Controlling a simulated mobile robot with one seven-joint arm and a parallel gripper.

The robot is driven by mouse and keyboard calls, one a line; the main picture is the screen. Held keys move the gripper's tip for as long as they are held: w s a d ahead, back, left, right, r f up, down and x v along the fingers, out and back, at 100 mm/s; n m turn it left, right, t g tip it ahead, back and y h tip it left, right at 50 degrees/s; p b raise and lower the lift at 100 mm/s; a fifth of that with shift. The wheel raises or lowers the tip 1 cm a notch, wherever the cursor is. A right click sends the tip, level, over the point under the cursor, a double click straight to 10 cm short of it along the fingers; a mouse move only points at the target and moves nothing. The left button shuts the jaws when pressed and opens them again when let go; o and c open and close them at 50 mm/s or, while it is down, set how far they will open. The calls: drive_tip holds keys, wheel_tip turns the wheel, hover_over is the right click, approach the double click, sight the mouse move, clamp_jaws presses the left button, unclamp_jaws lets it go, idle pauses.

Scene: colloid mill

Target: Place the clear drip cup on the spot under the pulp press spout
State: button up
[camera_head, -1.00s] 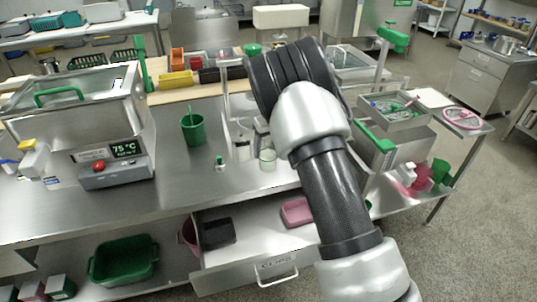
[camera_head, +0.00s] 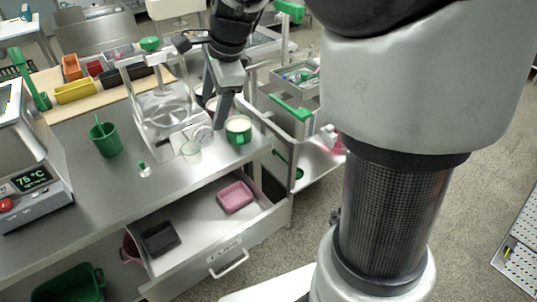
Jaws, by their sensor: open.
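A clear cup (camera_head: 191,152) stands upright on the steel counter, near its front edge. A second clear, round piece (camera_head: 203,133) sits just behind it to the right; I cannot tell whether it is a cup or part of the press. The press (camera_head: 160,108) is a metal frame with a green knob on top, left of my gripper. Its spout and the spot under it are not clearly visible. My gripper (camera_head: 221,112) is open, pointing down above the counter, right of the press and behind the clear cup. Nothing shows held between its fingers.
A green-and-white mug (camera_head: 238,130) stands close to the right of my gripper. A green cup (camera_head: 105,139) and a small green-capped bottle (camera_head: 144,169) stand to the left. An open drawer (camera_head: 215,225) juts out below the counter. Free counter lies at front left.

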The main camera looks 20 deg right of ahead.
drive_tip(key=s+d+r+n+t+h, duration=0.1)
drive_tip(key=s+d+n, duration=0.1)
drive_tip(key=s+n, duration=0.6)
drive_tip(key=s+d+r+n+t+h, duration=0.1)
drive_tip(key=s+d+n, duration=0.2)
drive_tip(key=s+n, duration=0.6)
drive_tip(key=s, duration=0.6)
drive_tip(key=shift+a, duration=0.1)
